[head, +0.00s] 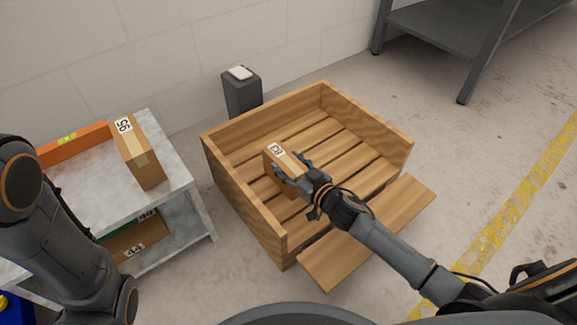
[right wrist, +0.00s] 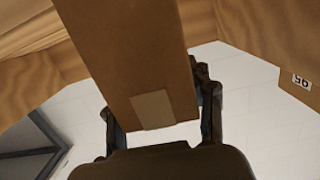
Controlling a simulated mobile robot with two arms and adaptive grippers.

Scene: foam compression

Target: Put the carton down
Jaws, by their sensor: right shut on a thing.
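A small brown carton (head: 281,158) with a white label on top is in my right gripper (head: 286,177), over the slatted floor of the wooden crate (head: 238,196). The right gripper is shut on the carton; the right wrist view shows the carton (right wrist: 135,60) between the two fingers (right wrist: 158,122). I cannot tell whether its underside touches the slats. My left arm shows at the left edge, but its gripper is out of view.
Another carton (head: 138,152) stands on the grey table (head: 88,205) at left, beside an orange level (head: 73,143). A lower shelf holds a box labelled 44 (head: 137,247). A grey post (head: 241,93) stands behind the crate. The crate's front board (head: 368,232) lies low. Other slats are bare.

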